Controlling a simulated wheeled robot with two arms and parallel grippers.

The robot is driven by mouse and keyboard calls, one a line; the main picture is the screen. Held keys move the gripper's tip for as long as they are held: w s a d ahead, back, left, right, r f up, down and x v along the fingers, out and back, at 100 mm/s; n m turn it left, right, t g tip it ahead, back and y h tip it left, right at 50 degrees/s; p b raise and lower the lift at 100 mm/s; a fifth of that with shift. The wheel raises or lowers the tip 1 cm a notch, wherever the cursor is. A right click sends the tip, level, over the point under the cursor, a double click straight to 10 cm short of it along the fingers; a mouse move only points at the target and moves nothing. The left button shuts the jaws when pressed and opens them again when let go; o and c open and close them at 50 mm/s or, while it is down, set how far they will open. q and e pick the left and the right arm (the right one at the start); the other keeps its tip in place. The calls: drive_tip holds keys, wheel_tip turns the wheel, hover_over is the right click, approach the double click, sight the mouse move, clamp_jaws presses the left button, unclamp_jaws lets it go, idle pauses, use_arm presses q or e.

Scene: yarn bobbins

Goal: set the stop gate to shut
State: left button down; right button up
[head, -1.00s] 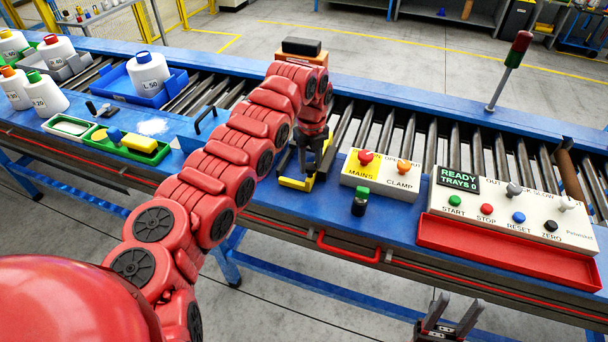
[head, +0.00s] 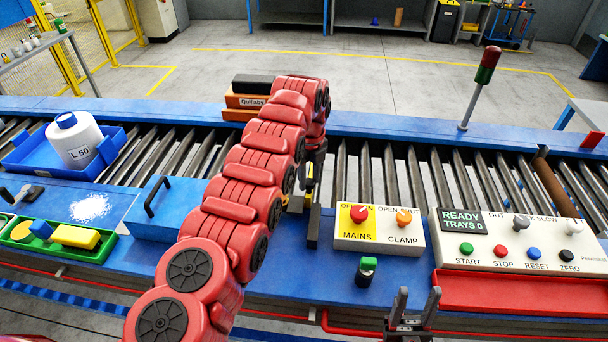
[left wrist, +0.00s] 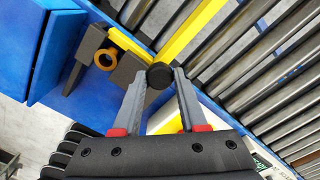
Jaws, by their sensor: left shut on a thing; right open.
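The stop gate shows in the left wrist view as a yellow bar (left wrist: 194,29) with a round black knob (left wrist: 160,75). The bar runs roughly parallel to the rollers beside it. A dark grey bracket (left wrist: 127,75) with a brass-coloured ring sits to its left. My left gripper (left wrist: 160,78) is shut on the black knob, one finger on each side. In the head view my left gripper (head: 312,172) points down at the conveyor's near edge, and my arm hides most of the gate. My right gripper (head: 411,308) is open and empty at the bottom, in front of the conveyor.
The MAINS and CLAMP box (head: 380,240) stands just right of the gate, with a green-topped black knob (head: 367,270) before it. A blue box with a handle (head: 150,222) is to the left. A blue tray (head: 25,160) holds an L 50 bobbin (head: 75,142).

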use_arm(q)
drive_tip(key=shift+w+r, duration=0.15)
drive_tip(key=c, duration=0.9)
unclamp_jaws()
drive_tip(key=o, duration=0.4)
drive_tip(key=shift+w, duration=0.2)
drive_tip(key=shift+o, duration=0.2)
drive_tip(key=shift+s, duration=0.1)
wheel_tip(320, 180, up, 7)
drive_tip(key=p, duration=0.8)
drive_tip(key=shift+r, duration=0.2)
drive_tip(key=shift+f, duration=0.1)
